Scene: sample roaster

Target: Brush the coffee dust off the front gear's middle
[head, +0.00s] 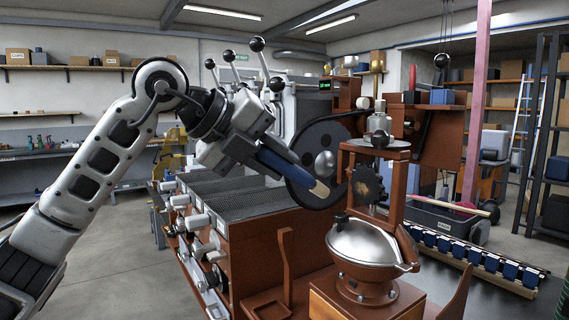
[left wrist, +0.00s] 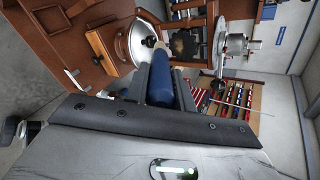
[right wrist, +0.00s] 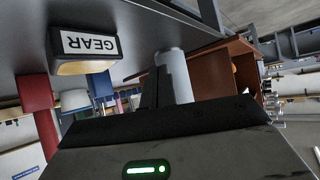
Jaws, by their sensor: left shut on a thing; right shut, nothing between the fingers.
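My left gripper (head: 262,156) is shut on a blue-handled brush (head: 282,167), which points down and right. The brush's pale tip (head: 319,190) is left of the dark front gear (head: 366,185), with a gap between them in the head view. My right gripper (right wrist: 165,90) is shut and empty in the right wrist view, and out of sight in the head view.
A silver domed lid (head: 364,242) sits below the gear on the brown roaster frame. A large dark wheel (head: 308,178) stands behind the brush. A block labelled GEAR (right wrist: 88,48) shows in the right wrist view.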

